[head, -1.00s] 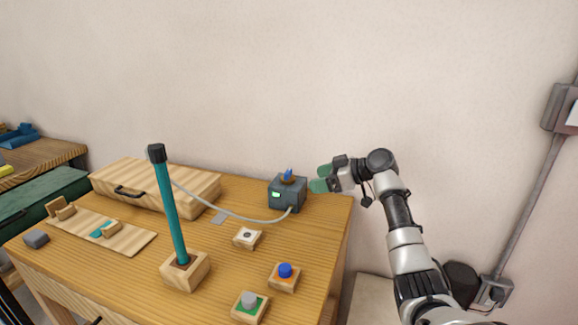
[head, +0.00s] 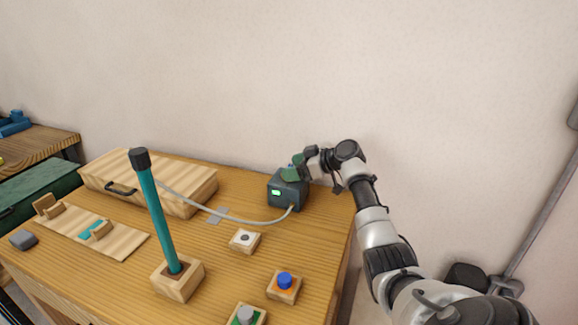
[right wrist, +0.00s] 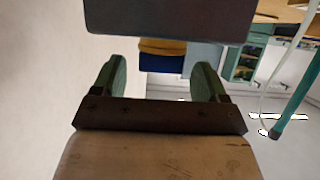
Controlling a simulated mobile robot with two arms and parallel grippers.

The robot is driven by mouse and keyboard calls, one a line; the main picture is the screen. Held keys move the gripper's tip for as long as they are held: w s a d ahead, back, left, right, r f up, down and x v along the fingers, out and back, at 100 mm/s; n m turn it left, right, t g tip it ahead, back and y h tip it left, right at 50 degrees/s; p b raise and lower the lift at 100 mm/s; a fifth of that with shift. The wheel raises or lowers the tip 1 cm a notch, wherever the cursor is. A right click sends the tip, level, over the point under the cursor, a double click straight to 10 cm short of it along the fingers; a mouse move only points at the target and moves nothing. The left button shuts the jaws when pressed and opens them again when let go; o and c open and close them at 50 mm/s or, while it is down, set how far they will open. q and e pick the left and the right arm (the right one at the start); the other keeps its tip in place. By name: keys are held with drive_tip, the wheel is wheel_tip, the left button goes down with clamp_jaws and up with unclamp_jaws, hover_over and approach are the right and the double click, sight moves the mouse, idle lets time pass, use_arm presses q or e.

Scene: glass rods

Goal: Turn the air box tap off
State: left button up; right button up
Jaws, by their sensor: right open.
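The air box (head: 288,190) is a dark grey box with a lit green display, at the back right of the table. Its tap has a blue handle on a brass-coloured stem on top. In the head view the tap is mostly hidden by my right gripper (head: 296,169), which is at the box's top. In the right wrist view the blue tap handle (right wrist: 162,62) shows between the two green fingers of the right gripper (right wrist: 160,80). The fingers are open, with a gap on each side of the handle. My left gripper is not in view.
A pale hose runs from the air box to the teal tube (head: 160,212) with a black cap, standing in a wooden block. A block with a blue button (head: 285,282) and a small white-topped block (head: 245,240) are in front. A wooden case (head: 150,185) lies at the back left.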

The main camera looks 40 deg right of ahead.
drive_tip(key=shift+x, duration=0.75)
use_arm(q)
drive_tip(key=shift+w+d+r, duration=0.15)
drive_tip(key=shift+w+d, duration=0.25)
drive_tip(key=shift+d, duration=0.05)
use_arm(e)
drive_tip(key=shift+w+a, duration=0.15)
drive_tip(key=shift+c, duration=0.2)
drive_tip(key=c, duration=0.9)
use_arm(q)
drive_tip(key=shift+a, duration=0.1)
use_arm(e)
drive_tip(key=shift+o, duration=0.2)
